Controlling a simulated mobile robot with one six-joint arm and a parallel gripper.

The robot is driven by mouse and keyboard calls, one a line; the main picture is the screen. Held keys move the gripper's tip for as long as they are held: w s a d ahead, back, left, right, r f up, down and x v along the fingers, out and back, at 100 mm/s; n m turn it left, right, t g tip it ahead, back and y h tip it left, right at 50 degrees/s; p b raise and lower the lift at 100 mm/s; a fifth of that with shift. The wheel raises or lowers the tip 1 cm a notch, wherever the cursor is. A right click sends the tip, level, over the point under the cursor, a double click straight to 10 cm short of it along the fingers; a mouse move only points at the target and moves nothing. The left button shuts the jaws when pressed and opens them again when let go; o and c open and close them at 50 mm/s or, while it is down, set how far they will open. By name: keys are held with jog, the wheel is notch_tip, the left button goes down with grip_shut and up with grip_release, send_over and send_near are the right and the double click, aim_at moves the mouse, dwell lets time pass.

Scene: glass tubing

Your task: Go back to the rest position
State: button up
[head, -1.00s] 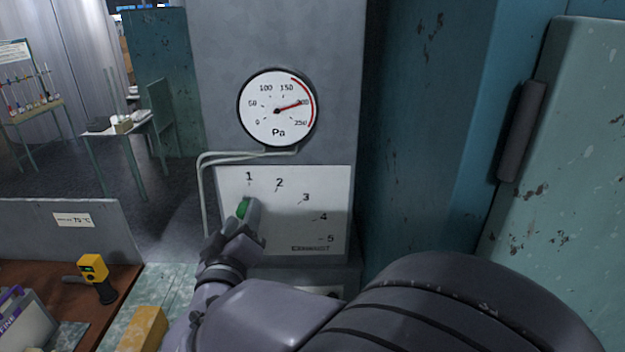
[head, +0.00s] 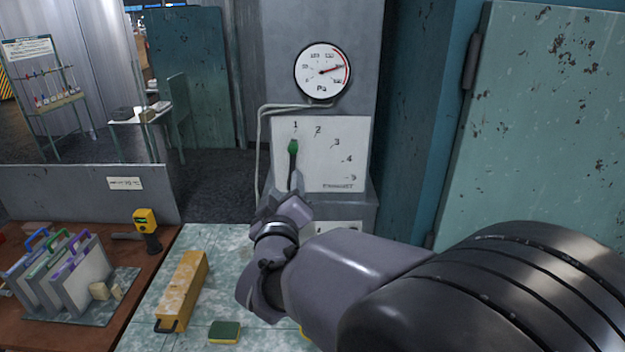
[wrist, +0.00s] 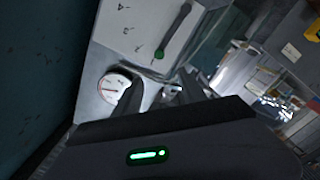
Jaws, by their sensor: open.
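My gripper (head: 292,186) is in front of the lower part of the exhaust panel (head: 345,165) in the head view. In the wrist view its two dark fingers (wrist: 160,92) stand apart with nothing between them. The dark lever with a green tip (head: 293,150) points up at mark 1. The lever also shows in the wrist view (wrist: 174,32), clear of the fingers. My gripper and wrist hide the panel's lower left corner in the head view.
A round Pa gauge (head: 322,72) above the panel reads near 200. Below are a yellow box (head: 183,290), a green sponge (head: 224,332), a yellow handheld device (head: 146,222) and a rack of panels (head: 80,270). A teal cabinet (head: 530,130) stands at the right.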

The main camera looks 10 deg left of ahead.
jog(key=s+d+f+m+g+b, duration=0.4)
jog(key=d+f+m+g+b, duration=0.15)
jog(key=d+f+b, duration=0.85)
jog(key=s+d+f+m+g+b, duration=0.2)
jog(key=s+d+f, duration=0.3)
jog(key=s, duration=0.3)
jog(key=s+d+f+m+g+h+b, duration=0.1)
jog(key=s+d+f+m+g+b, duration=0.1)
jog(key=s+d+f+m+b, duration=0.2)
jog(key=s+d+f+m+g+h+b, duration=0.1)
jog(key=s+d+f+m+g+b, duration=0.1)
jog(key=s+d+f+m+b, duration=0.2)
jog(key=s+d+f, duration=0.3)
jog(key=s+f, duration=0.2)
jog(key=s, duration=0.3)
jog(key=shift+s, duration=0.4)
